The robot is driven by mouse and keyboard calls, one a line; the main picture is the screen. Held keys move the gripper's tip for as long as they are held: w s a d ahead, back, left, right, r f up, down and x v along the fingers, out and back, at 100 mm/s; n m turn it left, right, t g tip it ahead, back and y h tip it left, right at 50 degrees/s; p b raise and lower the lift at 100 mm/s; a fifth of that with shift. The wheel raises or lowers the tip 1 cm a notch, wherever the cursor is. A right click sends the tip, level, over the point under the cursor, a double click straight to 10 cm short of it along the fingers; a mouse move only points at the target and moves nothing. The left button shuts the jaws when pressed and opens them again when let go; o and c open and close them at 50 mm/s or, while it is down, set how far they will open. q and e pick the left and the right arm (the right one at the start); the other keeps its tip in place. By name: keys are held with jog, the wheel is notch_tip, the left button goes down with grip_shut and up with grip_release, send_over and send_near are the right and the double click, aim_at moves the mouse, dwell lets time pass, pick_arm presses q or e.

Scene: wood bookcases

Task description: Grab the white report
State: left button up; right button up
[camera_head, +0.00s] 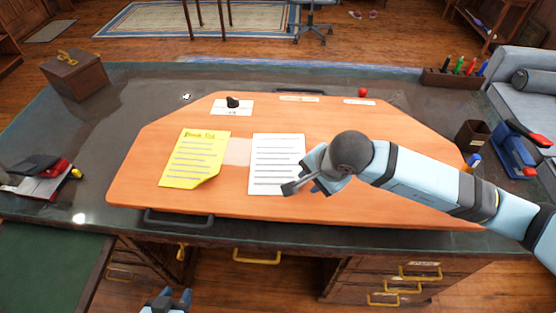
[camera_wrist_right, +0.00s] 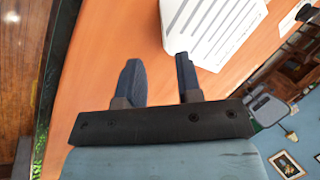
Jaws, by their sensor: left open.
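The white report (camera_head: 275,160), a printed white sheet, lies flat on the orange board (camera_head: 330,120). It also shows in the right wrist view (camera_wrist_right: 212,28), beyond the fingertips. My right gripper (camera_head: 300,187) is at the report's lower right corner and hides part of it. In the right wrist view my right gripper (camera_wrist_right: 160,75) has its fingers apart with only orange board between them. My left gripper (camera_head: 168,299) is open at the bottom edge of the head view, below the desk front and away from the report; most of its arm is out of view.
A yellow sheet (camera_head: 196,158) lies left of the report. Beyond are a black object on a small card (camera_head: 232,104) and a red ball (camera_head: 363,92). A stapler-like blue tool (camera_head: 513,150), brown cup (camera_head: 472,136) and wooden box (camera_head: 75,74) stand around the board.

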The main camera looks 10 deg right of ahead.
jog(key=x, duration=0.5)
jog(key=shift+w+r+p, duration=0.15)
jog(key=shift+w+p, duration=0.05)
jog(key=shift+p, duration=0.1)
grip_shut()
jog(key=shift+r, duration=0.1)
